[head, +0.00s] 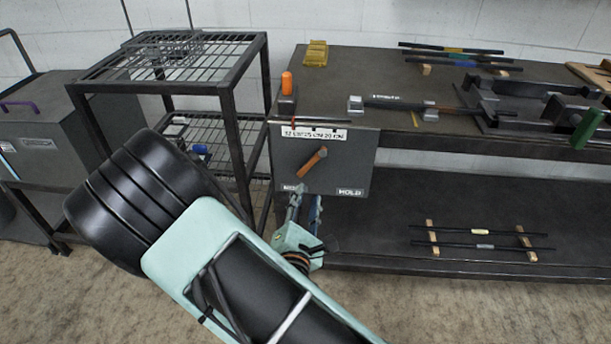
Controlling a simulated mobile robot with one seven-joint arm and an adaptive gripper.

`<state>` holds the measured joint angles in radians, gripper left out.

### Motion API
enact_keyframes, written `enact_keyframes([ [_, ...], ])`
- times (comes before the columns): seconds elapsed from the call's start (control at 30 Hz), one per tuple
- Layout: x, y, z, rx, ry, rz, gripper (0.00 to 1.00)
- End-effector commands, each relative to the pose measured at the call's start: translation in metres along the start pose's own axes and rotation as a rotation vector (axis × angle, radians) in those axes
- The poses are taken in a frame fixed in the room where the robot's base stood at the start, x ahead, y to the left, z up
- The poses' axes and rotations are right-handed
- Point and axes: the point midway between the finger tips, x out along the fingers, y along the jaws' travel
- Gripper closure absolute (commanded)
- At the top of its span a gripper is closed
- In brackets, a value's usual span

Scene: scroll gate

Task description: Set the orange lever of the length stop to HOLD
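The orange lever (311,163) is on the grey front panel (362,150) of the bench. It slants from upper right to lower left, its lower end toward the panel's left label (291,187). The word HOLD (350,192) is at the panel's lower right, and the lever does not point at it. My gripper (306,201) is just below the panel's lower edge in the picture, under the lever and apart from it. Its two fingers look spread with nothing between them. The left label is partly hidden by a finger.
An orange upright knob (287,84) stands on the bench top (340,75) above a numbered scale (315,133). A wire-shelf rack (238,105) stands left of the panel. Bars on wooden blocks (480,240) lie on the lower shelf. The floor in front is clear.

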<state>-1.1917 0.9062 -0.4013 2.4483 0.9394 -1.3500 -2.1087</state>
Motion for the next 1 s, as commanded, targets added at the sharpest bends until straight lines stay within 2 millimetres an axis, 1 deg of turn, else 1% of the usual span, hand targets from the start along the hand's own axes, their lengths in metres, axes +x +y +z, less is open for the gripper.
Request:
enact_keyframes([
  [0.03,-0.007,0.004,-0.006,-0.045,-0.004,0.030,0.71],
  [0.1,-0.012,0.009,-0.007,-0.085,-0.015,0.055,0.71],
  [0.17,-0.013,0.011,-0.007,-0.103,-0.020,0.067,0.71],
  [0.23,-0.009,0.012,-0.006,-0.107,-0.023,0.070,0.71],
  [0.37,0.010,0.013,-0.006,-0.104,-0.024,0.068,0.71],
  [0.6,0.057,0.015,-0.005,-0.102,-0.023,0.067,0.71],
  [0.7,0.073,0.017,-0.005,-0.102,-0.022,0.067,0.71],
  [0.83,0.086,0.018,-0.004,-0.102,-0.022,0.068,0.71],
  [1.0,0.093,0.019,-0.004,-0.103,-0.020,0.068,0.71],
])
